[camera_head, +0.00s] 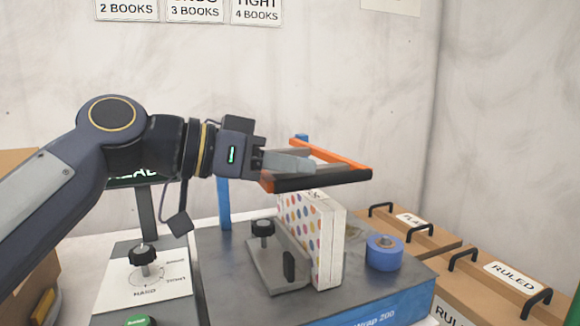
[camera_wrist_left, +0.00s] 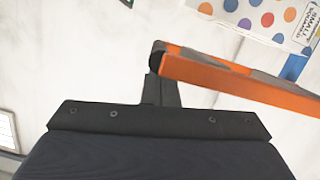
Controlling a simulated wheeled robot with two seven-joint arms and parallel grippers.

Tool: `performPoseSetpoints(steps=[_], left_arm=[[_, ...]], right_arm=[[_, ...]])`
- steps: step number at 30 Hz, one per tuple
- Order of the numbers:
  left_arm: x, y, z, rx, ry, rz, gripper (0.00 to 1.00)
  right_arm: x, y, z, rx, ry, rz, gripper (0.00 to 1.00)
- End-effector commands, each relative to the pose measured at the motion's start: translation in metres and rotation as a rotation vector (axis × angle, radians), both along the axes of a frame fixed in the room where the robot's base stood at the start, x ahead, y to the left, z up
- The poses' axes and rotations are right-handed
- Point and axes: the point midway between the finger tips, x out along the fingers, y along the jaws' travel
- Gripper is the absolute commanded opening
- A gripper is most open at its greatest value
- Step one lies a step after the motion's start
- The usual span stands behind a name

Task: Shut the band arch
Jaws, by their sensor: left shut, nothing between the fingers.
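The band arch (camera_head: 325,180), an orange and black frame, is raised and roughly level above the machine bed. In the left wrist view its orange bar (camera_wrist_left: 235,82) runs to the right edge. My left gripper (camera_head: 300,163) is shut and empty, and overlaps the arch's left part in the head view. I cannot tell whether they touch. Its fingers are partly hidden there. The banding machine (camera_head: 215,265) holds a stack of books with a dotted cover (camera_head: 300,225) upright under the arch; the dots also show in the left wrist view (camera_wrist_left: 265,18). My right gripper is out of view.
A black knob (camera_head: 262,228) and plate stand left of the books, and a blue roll (camera_head: 384,252) right of them. A dial panel (camera_head: 145,280) is at the front left. Wooden boxes with black handles (camera_head: 410,230) stand at the right.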

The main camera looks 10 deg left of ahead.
Motion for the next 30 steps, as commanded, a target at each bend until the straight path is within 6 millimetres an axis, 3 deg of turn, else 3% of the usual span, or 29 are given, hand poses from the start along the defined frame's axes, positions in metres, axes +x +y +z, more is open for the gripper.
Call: performPoseSetpoints(steps=[4, 20, 25, 30], left_arm=[[-0.001, -0.001, -0.009, 0.016, -0.02, -0.002, 0.0], [0.0, -0.001, -0.013, 0.029, -0.016, -0.004, 0.0], [0.001, -0.004, 0.005, 0.025, -0.019, -0.003, 0.0], [0.003, -0.009, 0.045, 0.018, -0.03, 0.002, 0.0]], right_arm=[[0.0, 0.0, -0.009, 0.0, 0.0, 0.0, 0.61], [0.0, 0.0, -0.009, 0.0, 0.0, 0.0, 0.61], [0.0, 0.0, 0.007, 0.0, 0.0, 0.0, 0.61], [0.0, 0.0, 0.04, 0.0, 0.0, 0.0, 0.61]])
